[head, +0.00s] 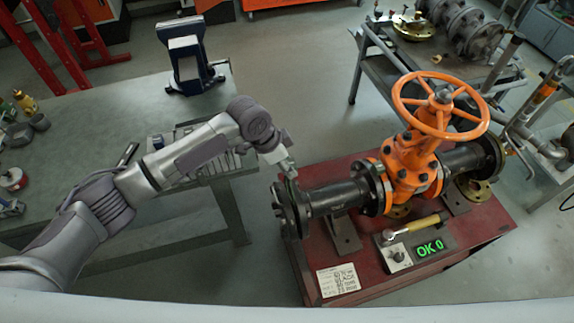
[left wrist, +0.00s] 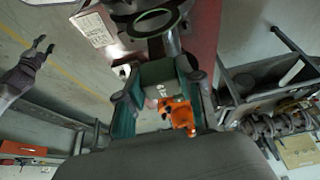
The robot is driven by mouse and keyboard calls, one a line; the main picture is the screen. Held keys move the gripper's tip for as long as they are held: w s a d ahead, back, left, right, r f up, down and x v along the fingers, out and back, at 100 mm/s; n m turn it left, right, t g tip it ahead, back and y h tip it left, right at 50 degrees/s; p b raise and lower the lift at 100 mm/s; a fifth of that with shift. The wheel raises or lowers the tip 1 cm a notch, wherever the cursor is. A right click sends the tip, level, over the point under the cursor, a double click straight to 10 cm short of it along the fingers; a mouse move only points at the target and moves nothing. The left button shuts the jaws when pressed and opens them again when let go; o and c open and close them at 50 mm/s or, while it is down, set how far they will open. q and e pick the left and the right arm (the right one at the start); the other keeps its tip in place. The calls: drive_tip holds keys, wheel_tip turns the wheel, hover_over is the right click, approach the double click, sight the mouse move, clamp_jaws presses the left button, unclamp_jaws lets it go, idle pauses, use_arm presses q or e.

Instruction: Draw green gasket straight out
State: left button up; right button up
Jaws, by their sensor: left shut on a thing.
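The black pipe with its flanged left end (head: 288,208) lies level on the red stand, joined to the orange gate valve (head: 410,165). My left gripper (head: 289,170) is just above that flange, pointing down at its top edge. In the left wrist view the two dark green fingers of my left gripper (left wrist: 158,88) are shut on the grey-green tab of the green gasket (left wrist: 158,70).
The red stand (head: 475,232) carries a panel reading "OK 0" (head: 430,247), a yellow-handled tool (head: 415,224) and a label plate (head: 338,281). A workbench (head: 75,185) with a vise (head: 190,60) stands left. A cart (head: 395,70) with metal parts stands behind. Floor shows between bench and stand.

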use_arm(q)
drive_tip(key=shift+r, duration=1.95)
